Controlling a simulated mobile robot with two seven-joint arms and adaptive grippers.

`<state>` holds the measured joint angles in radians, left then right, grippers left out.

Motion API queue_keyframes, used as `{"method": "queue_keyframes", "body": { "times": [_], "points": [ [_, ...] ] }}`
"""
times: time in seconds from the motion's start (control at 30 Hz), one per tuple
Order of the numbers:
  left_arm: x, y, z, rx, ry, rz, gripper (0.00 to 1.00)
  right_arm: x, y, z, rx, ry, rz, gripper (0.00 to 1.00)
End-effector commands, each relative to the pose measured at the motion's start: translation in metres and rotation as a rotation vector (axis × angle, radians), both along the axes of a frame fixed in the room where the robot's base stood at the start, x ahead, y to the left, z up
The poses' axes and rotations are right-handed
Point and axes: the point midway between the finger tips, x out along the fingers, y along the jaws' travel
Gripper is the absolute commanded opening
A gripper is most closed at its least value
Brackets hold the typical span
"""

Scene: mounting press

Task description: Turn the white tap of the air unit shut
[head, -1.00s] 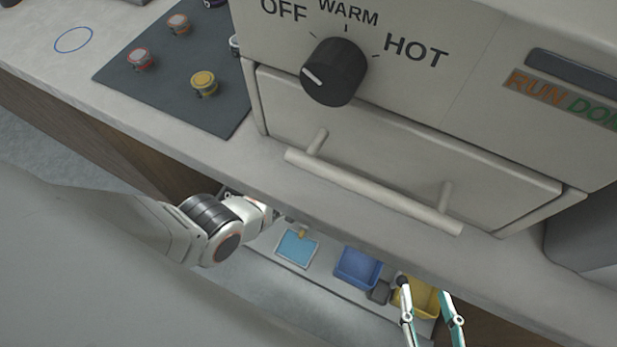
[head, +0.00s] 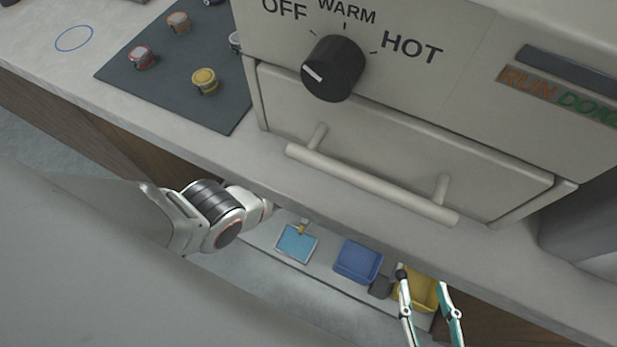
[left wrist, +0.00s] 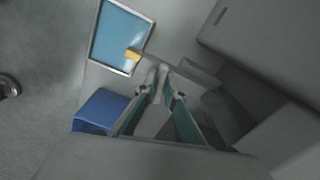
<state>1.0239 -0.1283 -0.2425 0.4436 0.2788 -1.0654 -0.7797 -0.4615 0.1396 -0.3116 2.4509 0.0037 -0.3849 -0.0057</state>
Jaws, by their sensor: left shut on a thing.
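My left arm (head: 215,215) reaches in under the bench edge in the head view, and its gripper is hidden there. In the left wrist view my left gripper (left wrist: 161,77) has its fingertips close together on a small pale piece, which looks like the white tap; the fingers hide most of it. A grey block-like part (left wrist: 187,71) lies just right of the fingertips; I cannot tell whether it belongs to the air unit. How far the tap is turned does not show. My right gripper (head: 422,279) is open and empty, with its fingers apart over the yellow bin.
A light-blue tray (head: 288,252) with a yellow piece, a blue bin (head: 357,262) and a yellow bin (head: 428,296) stand low beyond the bench edge. Above are a press with a black knob (head: 333,68) and a handle (head: 370,185), and a dark mat (head: 170,98) with several buttons.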

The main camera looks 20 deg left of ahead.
Motion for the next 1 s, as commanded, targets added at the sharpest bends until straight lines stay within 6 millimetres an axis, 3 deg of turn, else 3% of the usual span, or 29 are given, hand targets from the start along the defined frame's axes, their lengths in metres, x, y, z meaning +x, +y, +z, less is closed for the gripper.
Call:
{"method": "queue_keyframes", "body": {
  "times": [0.4,1.0],
  "points": [
    [-0.0031,0.0036,-0.0029,0.005,0.006,-0.229,0.00,-0.0006,-0.0003,-0.0011,-0.001,0.002,0.000,0.40],
    [-0.0028,0.0044,-0.0029,0.006,0.005,-0.276,0.00,-0.0007,-0.0002,-0.0010,0.000,0.002,0.000,0.40]
  ]
}}
